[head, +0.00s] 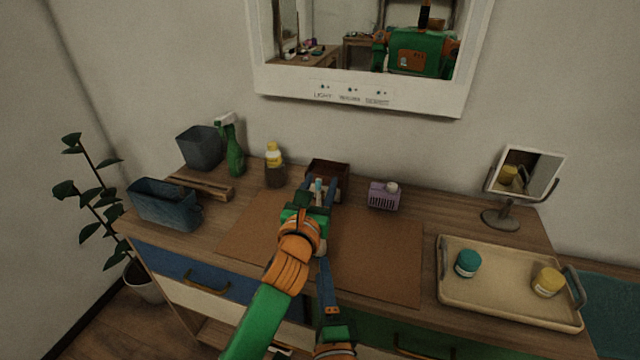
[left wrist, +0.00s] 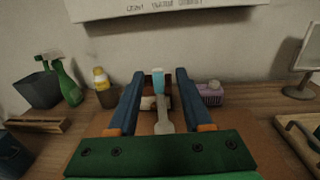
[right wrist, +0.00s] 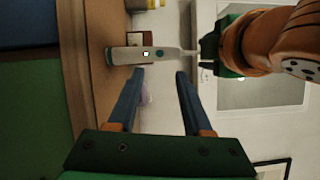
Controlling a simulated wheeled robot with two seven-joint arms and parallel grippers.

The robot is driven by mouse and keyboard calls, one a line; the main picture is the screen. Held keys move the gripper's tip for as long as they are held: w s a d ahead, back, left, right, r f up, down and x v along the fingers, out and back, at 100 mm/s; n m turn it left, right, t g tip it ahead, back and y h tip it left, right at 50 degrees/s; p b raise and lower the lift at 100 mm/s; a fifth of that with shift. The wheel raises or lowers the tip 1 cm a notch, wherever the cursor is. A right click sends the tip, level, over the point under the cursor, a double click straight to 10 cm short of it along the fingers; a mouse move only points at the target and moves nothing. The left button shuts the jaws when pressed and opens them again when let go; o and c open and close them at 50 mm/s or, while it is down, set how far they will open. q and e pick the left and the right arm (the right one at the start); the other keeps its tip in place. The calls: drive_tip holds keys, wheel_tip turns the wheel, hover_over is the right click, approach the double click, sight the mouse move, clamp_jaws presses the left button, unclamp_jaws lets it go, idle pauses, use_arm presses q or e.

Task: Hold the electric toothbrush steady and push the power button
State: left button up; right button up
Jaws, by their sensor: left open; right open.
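The electric toothbrush (right wrist: 130,56) has a pale body with a teal end and a small lit spot. It runs sideways across the rolled right wrist view, its thin neck reaching toward my left gripper. In the left wrist view the toothbrush (left wrist: 163,126) lies between the spread fingers; contact cannot be told. My left gripper (head: 320,182) is open above the mat, toward the back of the counter, and hides much of the brush in the head view. My right gripper (right wrist: 158,72) is open and empty, lower and nearer the front, its fingertips just short of the toothbrush body.
A brown mat (head: 385,265) covers the counter's middle. A dark box (head: 327,168), a purple basket (head: 384,196), and a yellow-capped bottle (head: 274,165) stand behind. A tray (head: 490,300) with two jars and a small mirror (head: 525,172) are right. Bins and a green spray bottle (head: 234,155) are left.

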use_arm(q)
drive_tip(key=shift+x, duration=1.2)
drive_tip(key=shift+s, duration=0.1)
drive_tip(key=shift+c, duration=0.9)
clamp_jaws()
use_arm(e)
clamp_jaws()
